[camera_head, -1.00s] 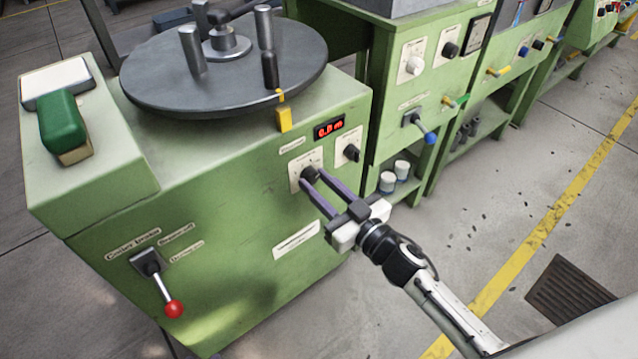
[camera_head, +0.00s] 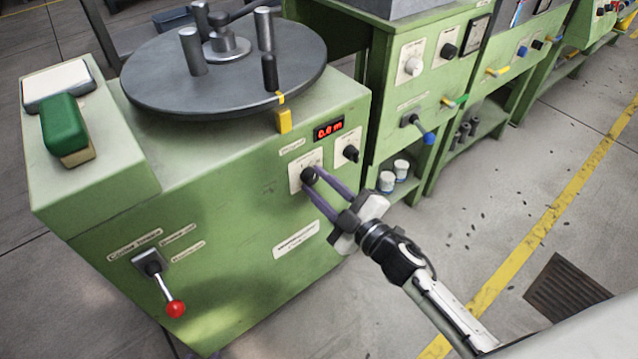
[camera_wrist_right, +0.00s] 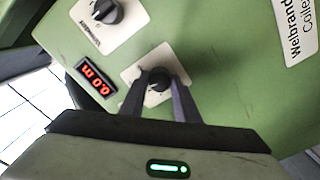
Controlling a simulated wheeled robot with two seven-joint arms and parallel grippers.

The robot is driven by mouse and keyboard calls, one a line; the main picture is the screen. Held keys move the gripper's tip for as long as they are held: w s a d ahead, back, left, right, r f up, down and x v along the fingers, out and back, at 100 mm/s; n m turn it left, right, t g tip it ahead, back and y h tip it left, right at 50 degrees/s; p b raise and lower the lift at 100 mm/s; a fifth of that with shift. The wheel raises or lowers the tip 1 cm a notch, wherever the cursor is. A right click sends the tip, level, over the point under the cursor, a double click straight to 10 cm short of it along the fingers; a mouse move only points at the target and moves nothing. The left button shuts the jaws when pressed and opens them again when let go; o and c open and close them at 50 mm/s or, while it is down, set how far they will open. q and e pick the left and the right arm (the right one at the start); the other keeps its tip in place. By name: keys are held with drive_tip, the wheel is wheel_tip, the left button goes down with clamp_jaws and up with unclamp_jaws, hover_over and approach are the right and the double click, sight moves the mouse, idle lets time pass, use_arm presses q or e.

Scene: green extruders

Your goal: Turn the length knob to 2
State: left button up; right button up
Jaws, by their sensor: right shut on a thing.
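A black knob (camera_head: 308,175) sits on a white dial plate on the front of the green machine, below the red digital display (camera_head: 328,130). My right gripper (camera_head: 311,179) is shut on this knob, its two purple-grey fingers on either side of it. In the right wrist view the knob (camera_wrist_right: 159,80) shows between the fingertips (camera_wrist_right: 160,84). The display reads 0.0 m there. The dial's numbers and the knob's pointer are too small or covered to read, and I cannot read which label belongs to this knob.
A second black knob (camera_head: 350,152) is close to the right of the held one. A round grey turntable (camera_head: 150,85) tops the machine. A red-tipped lever (camera_head: 174,308) is at lower left. More green machines stand to the right, past white cups (camera_head: 386,181).

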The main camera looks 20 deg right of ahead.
drive_tip(key=n, duration=0.3)
drive_tip(key=shift+n, duration=0.3)
drive_tip(key=shift+n+b, duration=0.3)
drive_tip(key=shift+n, duration=1)
drive_tip(key=o, duration=1)
drive_tip(key=shift+o, duration=0.2)
drive_tip(key=shift+s, duration=0.15)
drive_tip(key=v, duration=1)
drive_tip(key=shift+p, duration=0.4)
drive_tip(key=shift+d, duration=0.1)
